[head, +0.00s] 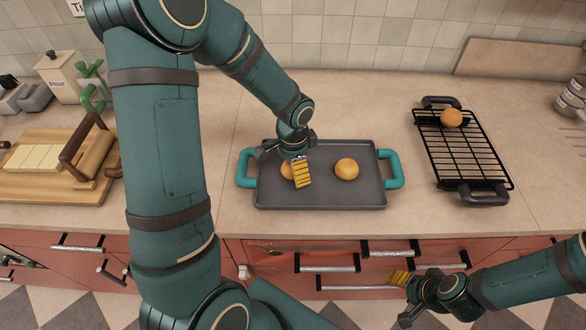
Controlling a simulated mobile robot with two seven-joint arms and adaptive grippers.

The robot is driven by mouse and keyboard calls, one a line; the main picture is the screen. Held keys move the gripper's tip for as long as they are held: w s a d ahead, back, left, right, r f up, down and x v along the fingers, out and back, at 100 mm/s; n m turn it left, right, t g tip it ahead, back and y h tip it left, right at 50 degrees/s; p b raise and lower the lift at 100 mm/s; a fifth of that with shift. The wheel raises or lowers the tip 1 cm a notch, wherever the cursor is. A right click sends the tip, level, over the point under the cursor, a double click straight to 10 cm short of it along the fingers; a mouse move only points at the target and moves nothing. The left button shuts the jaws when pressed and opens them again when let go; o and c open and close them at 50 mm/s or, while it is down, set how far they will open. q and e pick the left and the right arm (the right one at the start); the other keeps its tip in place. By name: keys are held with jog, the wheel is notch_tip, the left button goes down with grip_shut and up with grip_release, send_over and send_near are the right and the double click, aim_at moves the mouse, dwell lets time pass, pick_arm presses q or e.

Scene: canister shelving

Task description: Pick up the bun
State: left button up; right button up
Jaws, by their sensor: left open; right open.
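Two round golden buns sit on a dark grey tray (330,201) with teal handles. The right bun (347,169) is in plain view near the tray's middle. The left bun (287,171) is partly hidden behind my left gripper (291,171). This gripper is open, low over the tray with its yellow-padded finger in front of that bun; I cannot tell whether it touches. A third bun (451,117) sits at the far end of a black wire rack (470,160) on the right. My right gripper (402,298) is open and empty, in front of the drawers and below the counter.
A wooden board (40,190) with pale slices is at the left, with a flour canister (60,75) behind it. Another board (515,62) leans on the tiled wall. The counter between tray and rack is clear. Drawer handles stick out below.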

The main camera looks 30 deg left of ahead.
pick_arm(q)
jog(key=shift+f, duration=0.45)
jog(key=c, duration=1.3)
notch_tip(320, 180, up, 10)
jog(key=shift+r+p, duration=0.1)
jog(key=shift+p, duration=0.75)
